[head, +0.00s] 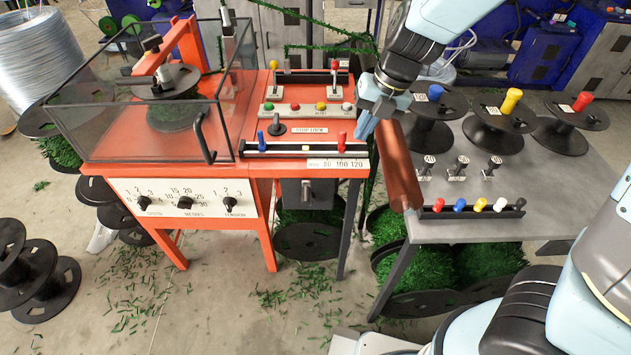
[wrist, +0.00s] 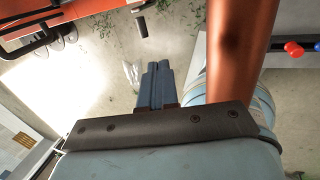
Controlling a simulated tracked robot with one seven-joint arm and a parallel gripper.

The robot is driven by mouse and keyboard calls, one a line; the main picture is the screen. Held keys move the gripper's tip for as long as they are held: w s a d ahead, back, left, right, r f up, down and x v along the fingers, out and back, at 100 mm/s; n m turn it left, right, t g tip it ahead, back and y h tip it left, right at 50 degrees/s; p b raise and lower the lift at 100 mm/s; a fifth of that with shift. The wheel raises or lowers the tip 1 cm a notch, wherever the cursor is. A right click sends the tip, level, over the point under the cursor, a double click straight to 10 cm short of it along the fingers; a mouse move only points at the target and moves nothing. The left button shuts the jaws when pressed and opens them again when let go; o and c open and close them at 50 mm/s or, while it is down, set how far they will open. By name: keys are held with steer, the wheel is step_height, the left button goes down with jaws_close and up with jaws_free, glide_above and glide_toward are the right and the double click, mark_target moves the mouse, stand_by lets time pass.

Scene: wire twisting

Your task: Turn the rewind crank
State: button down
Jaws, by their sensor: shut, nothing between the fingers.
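My gripper (head: 365,128) is shut and empty, pointing down beside the right edge of the orange machine (head: 262,165). In the wrist view its blue fingers (wrist: 156,70) are together, with floor behind them. No part is clearly marked as the rewind crank, and I cannot tell which one it is. Candidates are the black spools with upright knobs on the grey table: blue (head: 435,92), yellow (head: 511,99) and red (head: 582,101). They stand to the right of my gripper, apart from it. A black rotary handle (head: 277,125) sits on the machine top, left of my gripper.
A copper-coloured roller (head: 399,165) lies along the left edge of the grey table (head: 480,225), close to my gripper; it also shows in the wrist view (wrist: 238,55). A glass cover (head: 130,125) encloses a spool on the machine. Green clippings litter the floor.

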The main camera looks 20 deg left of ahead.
mark_target(305, 194)
steer(key=s+a+x, duration=0.1)
steer(key=a+x, duration=0.1)
steer(key=x, duration=2)
steer(key=shift+a+r, duration=0.25)
steer(key=shift+r, duration=0.05)
steer(key=shift+a, duration=0.1)
steer(key=shift+s+a+r, duration=0.1)
steer(key=shift+s+a, duration=0.1)
steer(key=shift+a, duration=0.4)
steer(key=shift+s+a+r, duration=0.1)
steer(key=shift+s+a, duration=0.1)
steer(key=shift+a, duration=0.45)
steer(key=shift+s+a+f, duration=0.1)
steer(key=shift+s+a, duration=0.1)
steer(key=shift+a, duration=0.55)
steer(key=shift+s+a+f, duration=0.1)
steer(key=shift+s+a, duration=0.15)
steer(key=shift+a, duration=0.5)
steer(key=shift+d+r, duration=0.1)
